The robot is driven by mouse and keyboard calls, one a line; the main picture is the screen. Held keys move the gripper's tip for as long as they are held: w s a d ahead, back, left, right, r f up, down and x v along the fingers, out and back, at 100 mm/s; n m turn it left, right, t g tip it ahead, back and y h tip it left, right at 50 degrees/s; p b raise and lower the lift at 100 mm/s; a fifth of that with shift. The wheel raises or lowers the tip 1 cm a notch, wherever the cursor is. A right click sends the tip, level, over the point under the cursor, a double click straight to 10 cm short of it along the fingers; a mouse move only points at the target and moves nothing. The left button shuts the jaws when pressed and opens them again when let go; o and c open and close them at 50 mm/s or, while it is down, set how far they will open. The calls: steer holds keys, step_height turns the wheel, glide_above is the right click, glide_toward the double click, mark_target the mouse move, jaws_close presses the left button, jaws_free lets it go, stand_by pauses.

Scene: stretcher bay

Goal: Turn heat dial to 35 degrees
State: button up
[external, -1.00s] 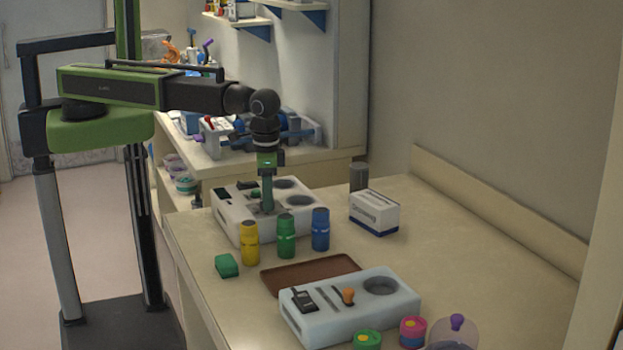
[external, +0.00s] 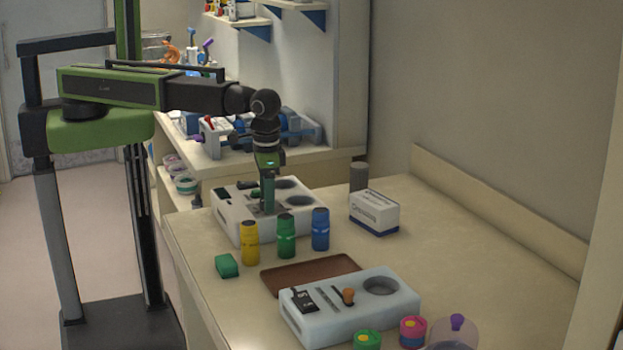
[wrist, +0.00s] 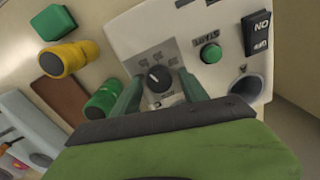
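The heat dial (wrist: 158,78) is a round dark knob with a light pointer line on the white unit (wrist: 130,38). Small labels ring it, too blurred to read. My gripper (wrist: 161,84) is open, with one green finger on each side of the dial in the wrist view. I cannot tell whether either finger touches the knob. In the external view my gripper (external: 268,208) points straight down over the rear white unit (external: 232,214), and its fingers hide the dial.
Yellow (external: 250,243), green (external: 286,236) and blue (external: 320,230) bottles stand just in front of the unit. A green block (external: 227,265), a brown tray (external: 285,279) and a second white unit (external: 350,322) lie nearer. A white box (external: 374,213) stands right. The right tabletop is clear.

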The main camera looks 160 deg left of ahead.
steer(key=shift+r, duration=0.1)
step_height(320, 180, up, 17)
steer(key=p, duration=1.7)
steer(key=shift+w, duration=0.4)
steer(key=shift+r, duration=0.1)
